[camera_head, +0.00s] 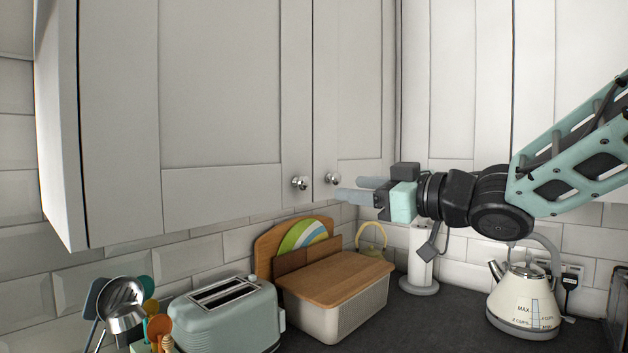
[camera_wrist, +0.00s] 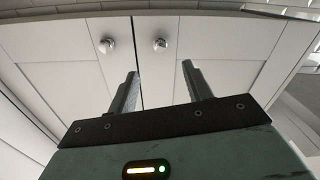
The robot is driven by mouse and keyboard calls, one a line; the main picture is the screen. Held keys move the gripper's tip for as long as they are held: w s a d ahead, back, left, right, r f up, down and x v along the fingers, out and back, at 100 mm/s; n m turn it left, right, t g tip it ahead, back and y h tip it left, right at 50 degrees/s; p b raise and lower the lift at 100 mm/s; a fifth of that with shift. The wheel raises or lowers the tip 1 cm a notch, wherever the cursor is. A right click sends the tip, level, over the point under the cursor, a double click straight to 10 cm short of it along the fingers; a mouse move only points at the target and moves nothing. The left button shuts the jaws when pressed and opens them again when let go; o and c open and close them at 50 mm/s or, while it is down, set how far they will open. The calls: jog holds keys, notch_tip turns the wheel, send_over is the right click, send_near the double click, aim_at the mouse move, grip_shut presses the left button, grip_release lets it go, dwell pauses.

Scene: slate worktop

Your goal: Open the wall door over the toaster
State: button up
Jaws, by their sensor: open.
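The pale grey wall door (camera_head: 210,90) over the toaster is shut, flush with the narrower-looking door to its right. Its round silver knob (camera_head: 299,183) sits at its lower right corner. My gripper (camera_head: 346,188) is open and empty, its fingers pointing left toward the doors, right of both knobs in the head view. In the wrist view, which looks upside down, my gripper (camera_wrist: 160,75) has its fingers apart below the two knobs. There the toaster-side knob appears to be the right one (camera_wrist: 160,44). Neither knob is between the fingers. The toaster (camera_head: 228,315) stands below.
The neighbouring door's knob (camera_head: 332,178) is close beside. A bread bin (camera_head: 335,290) with a wooden lid, a utensil pot with several tools (camera_head: 125,310), a white paper-towel holder (camera_head: 421,260) and a cream kettle (camera_head: 524,300) stand on the dark worktop. Space before the door looks clear.

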aim_at(307, 184)
jog(key=p+x, duration=0.2)
jog(key=x, duration=0.8)
jog(key=shift+a, duration=0.1)
grip_shut()
jog(key=shift+f, duration=0.1)
